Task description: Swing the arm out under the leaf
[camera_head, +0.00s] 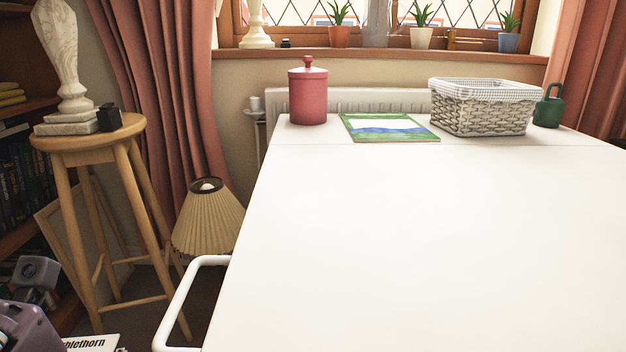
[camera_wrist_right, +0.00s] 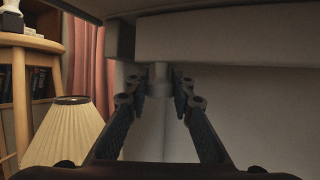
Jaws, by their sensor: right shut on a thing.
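The white table leaf (camera_head: 430,240) lies level and fills the right of the head view, with a seam near its far end. In the right wrist view, the underside of the tabletop (camera_wrist_right: 90,7) shows along the top. Below it runs a thick pale beam (camera_wrist_right: 225,38), which looks like the support arm. A short grey peg (camera_wrist_right: 159,72) hangs from the beam near its left end. My right gripper (camera_wrist_right: 158,88) is shut on this peg, one finger on each side. How far the beam is turned out is hard to tell. My left gripper is not in view.
A white tubular loop (camera_head: 190,290) juts out left of the leaf, near a pleated lampshade (camera_head: 208,215) and a wooden stool (camera_head: 88,140). A red jar (camera_head: 308,92), a green-edged picture book (camera_head: 390,127) and a wicker basket (camera_head: 482,108) stand at the table's far end.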

